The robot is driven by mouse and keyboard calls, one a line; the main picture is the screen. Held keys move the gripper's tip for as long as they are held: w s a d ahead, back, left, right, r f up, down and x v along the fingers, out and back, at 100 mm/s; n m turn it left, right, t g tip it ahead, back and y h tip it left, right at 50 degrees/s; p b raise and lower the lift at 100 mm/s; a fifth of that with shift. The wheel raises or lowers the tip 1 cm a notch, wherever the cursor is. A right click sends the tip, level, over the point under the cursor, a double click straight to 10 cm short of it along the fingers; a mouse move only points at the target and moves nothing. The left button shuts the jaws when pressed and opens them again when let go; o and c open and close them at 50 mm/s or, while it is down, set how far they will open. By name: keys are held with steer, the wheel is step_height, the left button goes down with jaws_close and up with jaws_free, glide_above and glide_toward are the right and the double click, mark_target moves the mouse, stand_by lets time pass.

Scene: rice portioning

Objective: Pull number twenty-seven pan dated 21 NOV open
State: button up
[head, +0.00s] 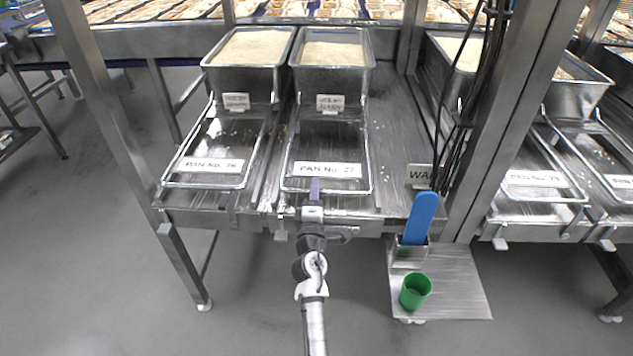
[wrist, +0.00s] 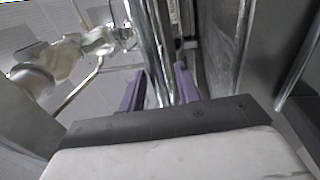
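The number twenty-seven pan (head: 331,79) is a steel pan of rice at the back of its wire slide frame (head: 369,150). Its small date tag (head: 330,103) is too small to read surely. A white label (head: 327,170) reading PAN No. 27 lies at the front of the frame. My gripper (head: 314,188), with purple fingers, is at the front bar of this frame, left of its middle. In the wrist view the fingers (wrist: 160,88) stand apart with shiny metal bars (wrist: 154,50) between them; I see no clear grip on them. The fingertips are partly hidden.
The neighbouring rice pan (head: 246,80) and its PAN No. 26 label (head: 212,165) are close on the left. On the right are a steel post (head: 500,130), hanging cables, a blue scoop (head: 420,217) in a holder and a green cup (head: 415,291) on a low shelf.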

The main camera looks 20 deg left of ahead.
steer(key=shift+w, duration=0.15)
steer(key=shift+r, duration=0.1)
jaws_close()
stand_by(0.3)
